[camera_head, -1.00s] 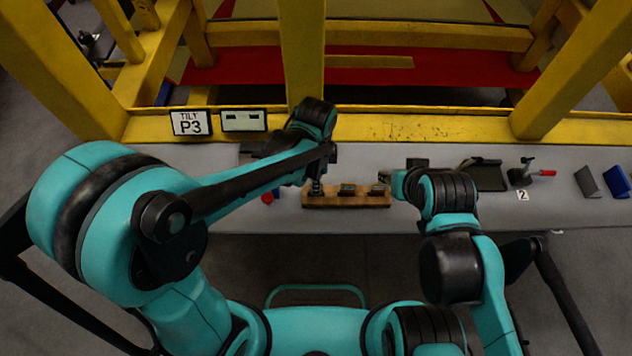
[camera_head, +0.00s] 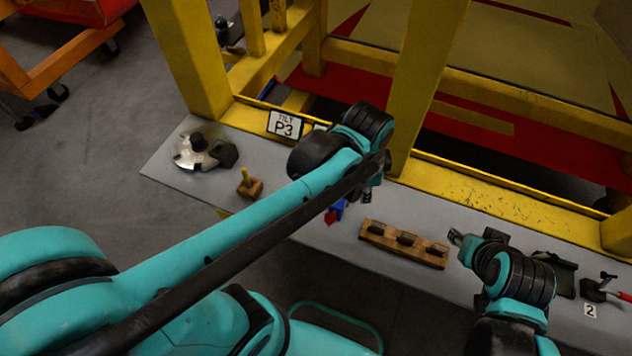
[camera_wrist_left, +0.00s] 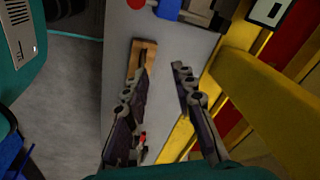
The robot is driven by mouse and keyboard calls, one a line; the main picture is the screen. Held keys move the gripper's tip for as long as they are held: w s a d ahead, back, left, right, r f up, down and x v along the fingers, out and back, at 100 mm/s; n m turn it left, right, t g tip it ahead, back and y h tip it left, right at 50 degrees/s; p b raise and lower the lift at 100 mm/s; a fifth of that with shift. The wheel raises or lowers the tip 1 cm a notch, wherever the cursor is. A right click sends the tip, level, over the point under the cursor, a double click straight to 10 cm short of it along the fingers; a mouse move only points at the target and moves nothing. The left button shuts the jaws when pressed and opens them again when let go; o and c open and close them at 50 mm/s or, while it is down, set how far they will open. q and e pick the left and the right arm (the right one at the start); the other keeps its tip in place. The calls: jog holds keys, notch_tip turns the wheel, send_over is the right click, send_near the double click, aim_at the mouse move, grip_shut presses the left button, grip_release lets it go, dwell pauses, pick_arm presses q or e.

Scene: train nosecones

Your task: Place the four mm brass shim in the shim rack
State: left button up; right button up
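A wooden rack (camera_head: 376,240) with dark upright pieces in it lies on the grey bench, and I take it to be the shim rack. It also shows in the left wrist view (camera_wrist_left: 149,46), partly behind a finger. I cannot make out a brass shim, nor tell which piece in the rack might be one. My left gripper (camera_head: 369,193) is above the bench behind the rack's left end. In the left wrist view my left gripper (camera_wrist_left: 160,78) has its fingers apart with nothing visible between them. My right gripper (camera_head: 455,238) is just beyond the rack's right end; its fingers are too small to judge.
A blue and red item (camera_head: 336,212) lies left of the rack. A wooden block with a yellow peg (camera_head: 249,185) and a silver disc-shaped fixture (camera_head: 190,152) stand further left. A dark tool with a red handle (camera_head: 600,289) is at right. A yellow frame (camera_head: 432,75) rises behind the bench.

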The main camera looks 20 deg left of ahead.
pick_arm(q)
jog(key=s+a+n+t, duration=0.2)
jog(key=a+n, duration=0.4)
jog(key=s+a+r+n+t, duration=0.1)
jog(key=s+a+n+t, duration=0.1)
jog(key=a+n, duration=0.3)
jog(key=shift+s+a+r+n+t+y, duration=0.35)
jog(key=shift+n+t, duration=0.15)
jog(key=shift+n, duration=0.2)
jog(key=shift+f, duration=0.1)
